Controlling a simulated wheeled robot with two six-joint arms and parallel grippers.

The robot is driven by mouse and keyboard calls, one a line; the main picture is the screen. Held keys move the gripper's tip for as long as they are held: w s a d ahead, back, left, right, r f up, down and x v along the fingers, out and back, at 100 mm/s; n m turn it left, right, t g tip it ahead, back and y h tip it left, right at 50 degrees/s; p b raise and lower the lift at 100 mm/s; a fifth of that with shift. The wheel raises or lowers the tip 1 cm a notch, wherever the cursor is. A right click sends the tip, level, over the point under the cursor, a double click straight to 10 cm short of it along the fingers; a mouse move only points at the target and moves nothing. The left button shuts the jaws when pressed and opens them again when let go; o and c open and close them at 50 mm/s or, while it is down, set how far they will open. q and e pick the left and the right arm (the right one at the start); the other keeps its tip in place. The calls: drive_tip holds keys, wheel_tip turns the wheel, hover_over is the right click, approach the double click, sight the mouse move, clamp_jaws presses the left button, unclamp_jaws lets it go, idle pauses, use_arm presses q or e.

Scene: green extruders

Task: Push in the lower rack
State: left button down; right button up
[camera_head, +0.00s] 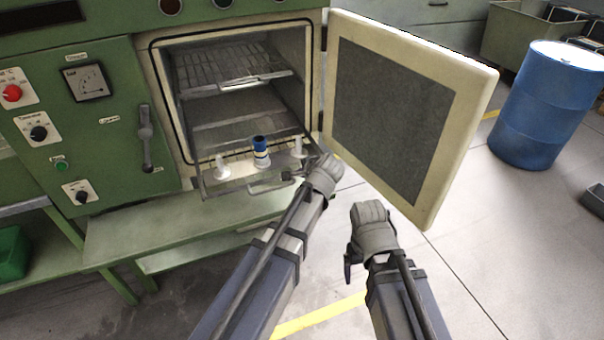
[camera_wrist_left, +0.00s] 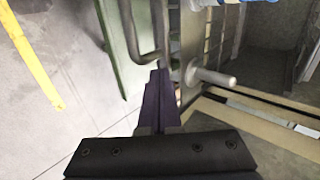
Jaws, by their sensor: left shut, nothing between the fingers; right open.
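The lower rack (camera_head: 236,187) is a wire rack sticking out of the front of the open oven (camera_head: 148,82). A blue-and-white bottle (camera_head: 261,153) and two white pieces, left (camera_head: 221,168) and right (camera_head: 298,148), stand on it. My left gripper (camera_head: 294,176) is at the rack's front right corner. In the left wrist view its fingers (camera_wrist_left: 161,76) are shut and empty, close to the rack's metal bars (camera_wrist_left: 190,45); I cannot tell whether they touch. My right gripper (camera_head: 350,268) is open, low in front of the open door, apart from the rack.
The oven door (camera_head: 400,115) stands wide open on the right. An upper rack (camera_head: 232,72) is inside the oven. A green ledge (camera_head: 150,235) runs below the opening. A blue barrel (camera_head: 550,105) stands at the far right. The floor right of my arms is clear.

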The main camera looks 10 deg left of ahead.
use_arm(q)
approach(269, 122)
drive_tip(key=x, duration=0.5)
drive_tip(key=shift+s+d+f, duration=0.1)
drive_tip(key=shift+d+f, duration=0.05)
drive_tip(key=shift+f, duration=0.3)
drive_tip(key=shift+w+a+r, duration=0.1)
drive_tip(key=shift+w+a, duration=0.1)
drive_tip(key=shift+w, duration=0.05)
